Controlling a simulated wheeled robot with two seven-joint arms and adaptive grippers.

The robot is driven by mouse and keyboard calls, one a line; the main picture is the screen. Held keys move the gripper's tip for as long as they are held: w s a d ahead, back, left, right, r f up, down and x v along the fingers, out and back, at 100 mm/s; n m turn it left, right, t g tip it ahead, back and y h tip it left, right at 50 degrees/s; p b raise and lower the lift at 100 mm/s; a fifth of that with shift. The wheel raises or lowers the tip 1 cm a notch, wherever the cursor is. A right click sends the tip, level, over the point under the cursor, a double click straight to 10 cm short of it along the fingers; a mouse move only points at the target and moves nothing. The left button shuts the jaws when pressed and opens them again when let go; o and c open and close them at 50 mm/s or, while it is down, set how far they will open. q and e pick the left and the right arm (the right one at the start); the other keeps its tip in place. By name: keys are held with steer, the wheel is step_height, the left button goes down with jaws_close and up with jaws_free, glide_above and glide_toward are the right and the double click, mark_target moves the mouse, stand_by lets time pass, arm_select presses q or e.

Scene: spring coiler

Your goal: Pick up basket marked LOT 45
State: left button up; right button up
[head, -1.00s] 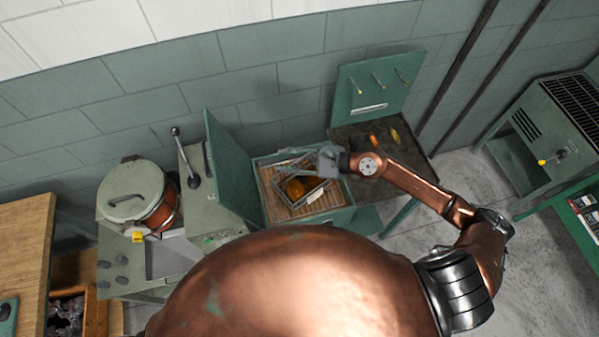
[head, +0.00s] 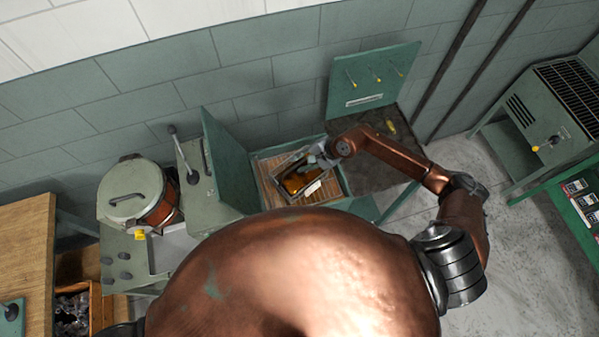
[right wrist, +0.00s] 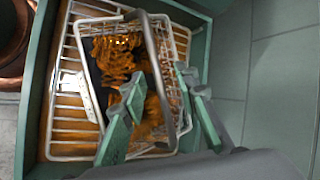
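A wire basket (head: 287,176) holding orange-brown coiled pieces sits on a slatted rack inside an open green box (head: 347,185). It also shows in the right wrist view (right wrist: 88,65), with its grey handle bar (right wrist: 152,55) arching across it. A small white tag (head: 313,188) shows at its right side; its writing is too small to read. My right gripper (head: 313,158) is over the basket's back right side. In the right wrist view its two green fingers (right wrist: 163,92) are apart, with the handle bar between them; I see no clear contact. My left gripper is out of view.
The box's green lid (head: 228,165) stands open on its left. A lidded copper pot (head: 135,195) and a lever (head: 183,155) are further left. A dark bench (head: 370,165) with a green hook board (head: 372,75) adjoins on the right.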

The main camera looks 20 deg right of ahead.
steer(key=shift+a+f, duration=0.15)
steer(key=shift+f, duration=0.1)
steer(key=shift+c, duration=0.5)
jaws_close()
steer(key=shift+w+r, duration=0.1)
stand_by(0.4)
